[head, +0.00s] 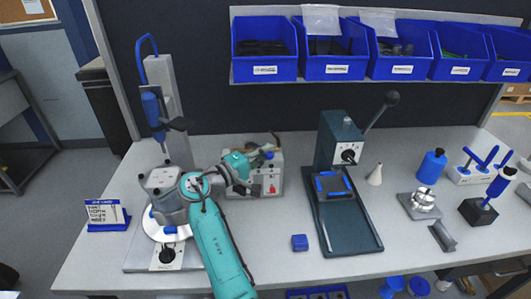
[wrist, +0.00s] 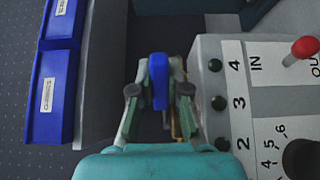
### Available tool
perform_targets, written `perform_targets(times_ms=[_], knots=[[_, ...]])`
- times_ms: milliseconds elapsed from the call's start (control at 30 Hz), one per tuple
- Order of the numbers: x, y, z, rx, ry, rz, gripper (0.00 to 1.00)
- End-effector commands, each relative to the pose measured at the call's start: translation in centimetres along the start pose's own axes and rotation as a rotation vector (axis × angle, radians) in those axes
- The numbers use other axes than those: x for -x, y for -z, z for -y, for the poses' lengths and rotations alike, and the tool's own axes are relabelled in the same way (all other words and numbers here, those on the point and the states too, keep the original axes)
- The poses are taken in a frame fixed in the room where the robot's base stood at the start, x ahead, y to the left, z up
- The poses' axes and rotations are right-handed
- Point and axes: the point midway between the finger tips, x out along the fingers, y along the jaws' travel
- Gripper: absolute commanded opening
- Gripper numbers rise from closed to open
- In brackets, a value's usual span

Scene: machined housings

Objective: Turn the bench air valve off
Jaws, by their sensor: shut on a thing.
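The bench air valve's blue lever (wrist: 160,82) stands between the two fingers of my gripper (wrist: 158,98) in the wrist view. The fingers are closed on it from both sides. A small brass-coloured part (wrist: 183,125) shows behind the right finger; the rest of the valve body is hidden by my gripper. In the head view my gripper (head: 262,158) is at the top of the grey control box (head: 270,185), near its back edge. The lever's turn angle is hard to tell.
The box carries a red toggle (wrist: 304,47), a dark knob (wrist: 302,158) and numbered marks, close to my gripper's right in the wrist view. A dark green press (head: 340,145) stands right of the box. Blue bins (head: 265,70) hang above. The bench front middle is mostly clear.

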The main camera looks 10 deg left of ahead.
Motion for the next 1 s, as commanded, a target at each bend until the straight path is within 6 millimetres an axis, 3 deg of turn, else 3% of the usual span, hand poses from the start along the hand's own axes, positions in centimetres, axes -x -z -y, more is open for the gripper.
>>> perform_targets(times_ms=[167, 200, 233, 667, 1000], knots=[[0.0, 0.0, 0.1, 0.001, 0.002, -0.002, 0.00], [0.0, 0.0, 0.1, 0.001, 0.002, -0.002, 0.22], [0.0, 0.0, 0.1, 0.001, 0.001, -0.002, 0.27], [0.8, 0.1, 0.0, 0.000, 0.001, -0.003, 0.27], [7.1, 0.1, 0.1, 0.000, 0.001, -0.005, 0.27]])
